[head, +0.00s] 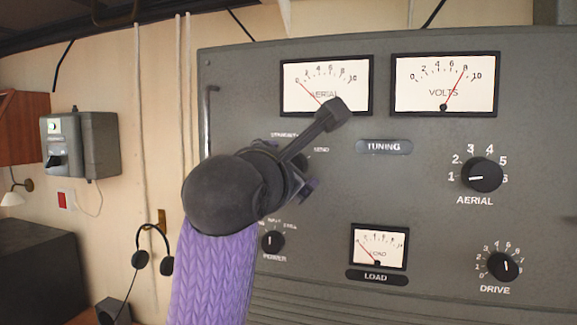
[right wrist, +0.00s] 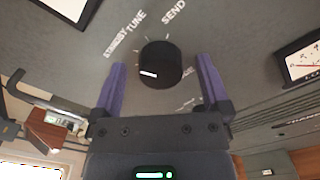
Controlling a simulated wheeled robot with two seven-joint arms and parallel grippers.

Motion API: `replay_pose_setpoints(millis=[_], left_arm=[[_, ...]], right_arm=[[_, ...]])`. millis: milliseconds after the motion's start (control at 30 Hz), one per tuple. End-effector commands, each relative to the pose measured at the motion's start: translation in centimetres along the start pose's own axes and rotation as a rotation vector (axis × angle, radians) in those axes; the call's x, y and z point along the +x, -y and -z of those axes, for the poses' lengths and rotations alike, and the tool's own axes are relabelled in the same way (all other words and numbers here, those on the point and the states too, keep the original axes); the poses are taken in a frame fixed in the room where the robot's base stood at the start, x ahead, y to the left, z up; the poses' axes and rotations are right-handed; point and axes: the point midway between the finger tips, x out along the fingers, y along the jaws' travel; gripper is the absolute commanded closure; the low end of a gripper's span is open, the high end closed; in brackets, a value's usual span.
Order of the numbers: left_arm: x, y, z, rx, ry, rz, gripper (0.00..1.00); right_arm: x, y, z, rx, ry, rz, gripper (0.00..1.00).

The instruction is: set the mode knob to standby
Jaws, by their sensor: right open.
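The mode knob (right wrist: 160,64) is a round black knob with a white mark. In the right wrist view the mark points to the picture's left, slightly below the STANDBY label (right wrist: 115,40). The TUNE and SEND labels lie above the knob. My right gripper (right wrist: 160,68) is open, with one purple finger on each side of the knob. In the head view my right gripper (head: 303,176) is at the panel and hides most of the mode knob. My left gripper is not in view.
The grey panel (head: 420,200) also carries the aerial meter (head: 300,95), volts meter (head: 444,85), load meter (head: 378,240), aerial knob (head: 482,175), drive knob (head: 503,266) and power knob (head: 271,241). A headset (head: 140,258) hangs on the wall at left.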

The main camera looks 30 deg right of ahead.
Motion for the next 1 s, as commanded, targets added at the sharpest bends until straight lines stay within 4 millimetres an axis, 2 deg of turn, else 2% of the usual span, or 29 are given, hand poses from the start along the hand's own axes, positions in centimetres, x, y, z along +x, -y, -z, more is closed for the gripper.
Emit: replay_pose_setpoints(millis=[167,400,533,667,1000], left_arm=[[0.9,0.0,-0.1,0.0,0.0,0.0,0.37],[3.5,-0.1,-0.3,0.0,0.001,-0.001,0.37],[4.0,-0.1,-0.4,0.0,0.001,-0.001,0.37],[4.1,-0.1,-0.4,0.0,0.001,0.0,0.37],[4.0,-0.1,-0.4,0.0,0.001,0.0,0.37]], right_arm=[[-1.1,0.1,0.2,0.0,0.001,-0.002,0.03],[-6.9,0.2,0.3,0.001,0.003,-0.004,0.03],[-9.2,0.1,0.1,0.001,0.002,-0.002,0.03],[-9.9,0.0,0.1,0.0,0.0,0.0,0.03],[-9.9,0.0,0.0,-0.001,0.001,0.001,0.03]])
